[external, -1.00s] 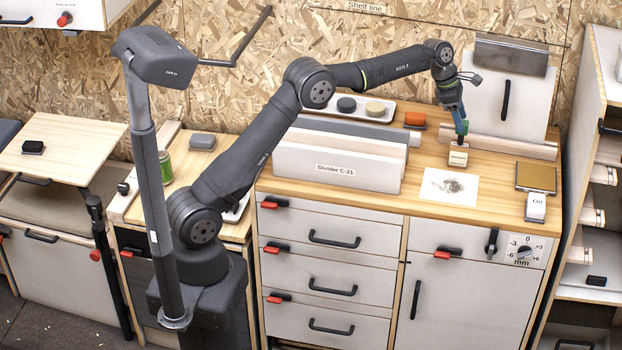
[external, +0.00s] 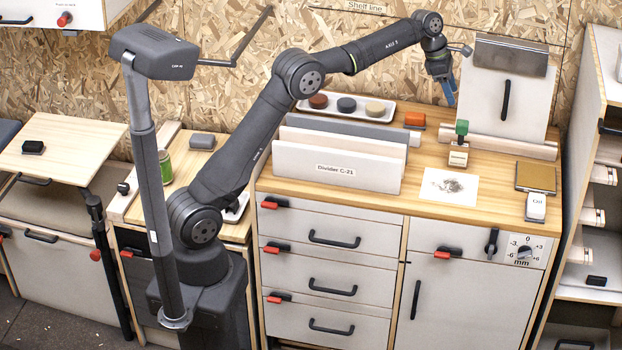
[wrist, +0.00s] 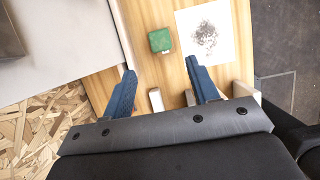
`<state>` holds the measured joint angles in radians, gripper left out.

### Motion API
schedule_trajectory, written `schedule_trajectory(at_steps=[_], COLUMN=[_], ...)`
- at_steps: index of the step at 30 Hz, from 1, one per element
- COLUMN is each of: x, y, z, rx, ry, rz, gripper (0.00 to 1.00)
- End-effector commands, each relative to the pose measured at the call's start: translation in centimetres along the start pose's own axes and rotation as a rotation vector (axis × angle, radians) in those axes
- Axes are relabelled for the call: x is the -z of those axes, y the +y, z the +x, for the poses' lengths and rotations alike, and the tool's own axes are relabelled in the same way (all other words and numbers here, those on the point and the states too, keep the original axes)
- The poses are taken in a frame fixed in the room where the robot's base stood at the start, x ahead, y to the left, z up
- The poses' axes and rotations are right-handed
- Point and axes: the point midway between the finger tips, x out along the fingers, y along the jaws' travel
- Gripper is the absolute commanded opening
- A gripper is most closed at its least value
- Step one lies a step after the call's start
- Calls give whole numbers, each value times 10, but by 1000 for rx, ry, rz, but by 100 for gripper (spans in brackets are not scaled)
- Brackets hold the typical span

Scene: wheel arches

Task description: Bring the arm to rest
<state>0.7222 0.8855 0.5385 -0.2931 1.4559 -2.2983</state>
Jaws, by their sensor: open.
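My gripper (external: 447,95) is raised above the back of the wooden counter (external: 470,195), in front of the leaning white panel. Its two blue fingers also show in the wrist view (wrist: 162,88), spread apart with nothing between them. A small block with a green top (external: 461,132) stands upright on a labelled wooden base (external: 458,156) on the counter, below and to the right of my gripper and apart from it. In the wrist view the green top (wrist: 160,40) lies beyond the fingertips.
A white panel with a black handle (external: 506,95) leans at the back right. Upright dividers (external: 335,170) fill the counter's left. A paper with dark specks (external: 450,187) lies in front.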

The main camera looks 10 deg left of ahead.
Motion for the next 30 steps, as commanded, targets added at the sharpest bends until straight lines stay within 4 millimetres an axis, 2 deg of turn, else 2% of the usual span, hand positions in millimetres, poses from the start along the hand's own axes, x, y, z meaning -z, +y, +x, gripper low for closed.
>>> schedule_trajectory(at_steps=[5,20,21,24,30], x=[0,1,1,-7,-13], y=[-1,-1,0,0,0], z=[22,120,120,102,87], rx=[3,2,0,-2,-1], ry=[3,2,0,-2,-1], rz=[0,0,1,1,1], gripper=[54,54,54,54,54])
